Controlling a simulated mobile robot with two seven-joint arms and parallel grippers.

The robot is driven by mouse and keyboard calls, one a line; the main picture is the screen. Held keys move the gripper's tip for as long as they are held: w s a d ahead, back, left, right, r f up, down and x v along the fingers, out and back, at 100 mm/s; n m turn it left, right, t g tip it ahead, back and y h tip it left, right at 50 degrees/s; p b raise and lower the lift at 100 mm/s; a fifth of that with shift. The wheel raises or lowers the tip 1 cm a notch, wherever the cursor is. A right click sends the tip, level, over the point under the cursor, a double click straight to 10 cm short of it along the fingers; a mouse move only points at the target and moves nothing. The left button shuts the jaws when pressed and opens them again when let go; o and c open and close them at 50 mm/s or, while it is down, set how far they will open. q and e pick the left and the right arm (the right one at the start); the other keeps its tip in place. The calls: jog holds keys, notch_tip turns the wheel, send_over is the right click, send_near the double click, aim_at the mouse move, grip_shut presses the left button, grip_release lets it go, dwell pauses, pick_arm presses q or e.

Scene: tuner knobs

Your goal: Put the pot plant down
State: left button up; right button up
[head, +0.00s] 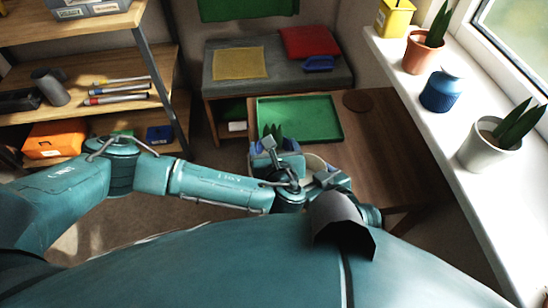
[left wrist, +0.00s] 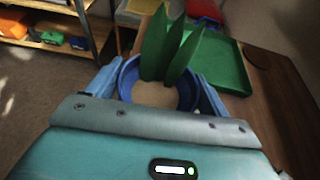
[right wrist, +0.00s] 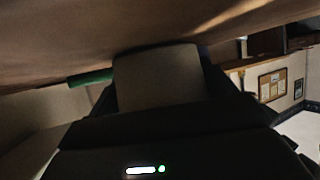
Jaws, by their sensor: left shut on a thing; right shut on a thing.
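The pot plant, a blue pot (left wrist: 128,80) with upright dark green leaves (left wrist: 172,48), is in my left gripper (left wrist: 160,92). The blue fingers are shut on both sides of the pot, and pale soil shows inside. In the head view its leaves (head: 272,132) stick up beyond my left gripper (head: 277,155), near the left edge of the wooden table (head: 385,140). Whether the pot touches a surface is hidden. My right gripper (right wrist: 158,75) is shut on a plain pale thing (right wrist: 158,80). A cream rounded thing (head: 317,164) shows beside it in the head view, partly hidden.
A green tray (head: 300,118) and a brown disc (head: 357,101) lie on the table. A grey bench (head: 220,85) with cushions stands behind. Shelves (head: 125,65) stand left. Potted plants line the white windowsill (head: 455,110) at right. The table's right part is clear.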

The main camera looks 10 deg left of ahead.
pick_arm(q)
jog(key=c, duration=0.3)
pick_arm(e)
jog(key=o, duration=0.9)
jog(key=shift+c, duration=0.2)
pick_arm(q)
notch_tip(320, 180, up, 10)
jog(key=shift+r, duration=0.1)
